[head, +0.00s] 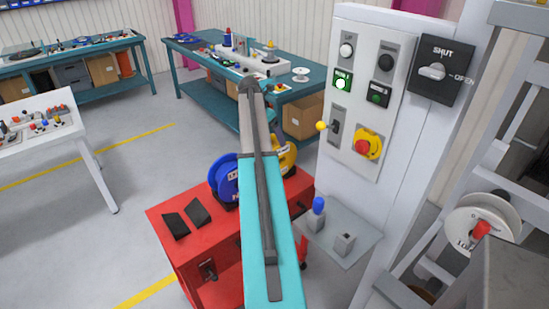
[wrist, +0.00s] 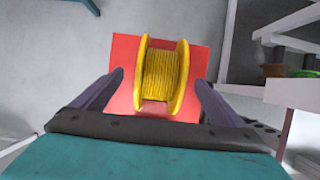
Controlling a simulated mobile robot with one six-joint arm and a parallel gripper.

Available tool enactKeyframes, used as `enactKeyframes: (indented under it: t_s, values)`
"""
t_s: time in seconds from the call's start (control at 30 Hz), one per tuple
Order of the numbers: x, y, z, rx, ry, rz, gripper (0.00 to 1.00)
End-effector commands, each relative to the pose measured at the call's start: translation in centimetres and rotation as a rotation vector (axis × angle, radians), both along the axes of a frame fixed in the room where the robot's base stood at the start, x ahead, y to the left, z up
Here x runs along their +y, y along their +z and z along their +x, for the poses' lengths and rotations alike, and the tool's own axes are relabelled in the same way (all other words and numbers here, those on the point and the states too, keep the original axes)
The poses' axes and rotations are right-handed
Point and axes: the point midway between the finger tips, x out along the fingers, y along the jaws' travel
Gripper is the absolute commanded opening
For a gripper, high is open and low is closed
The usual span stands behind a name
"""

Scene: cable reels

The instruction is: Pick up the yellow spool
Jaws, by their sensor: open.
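The yellow spool (wrist: 163,72) stands upright on its rims on a red surface, wound with yellow cable, in the middle of the wrist view. In the head view my arm hides most of the yellow spool (head: 288,158); part of it shows just right of the arm, on the red cart (head: 180,255). My gripper (wrist: 160,88) is open, with one finger to the left and one to the right of the spool in the wrist view. A gap shows between each finger and the spool. In the head view my gripper's fingertips cannot be made out behind my arm.
A blue reel (head: 224,178) stands on the cart left of the yellow one, with dark plates (head: 176,224) nearby. Workbenches stand behind.

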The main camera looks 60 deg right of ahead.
Motion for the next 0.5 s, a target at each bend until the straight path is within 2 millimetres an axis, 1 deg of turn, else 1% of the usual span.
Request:
enactKeyframes:
  t_s: [0.13, 0.27, 0.5]
  values:
    - [-0.1, -0.3, -0.1, 0.001, 0.000, 0.000, 0.92]
    - [-0.5, -0.9, -0.3, 0.000, -0.001, 0.001, 0.92]
    - [-1.3, -3.0, -0.6, 0.001, -0.002, 0.001, 0.92]
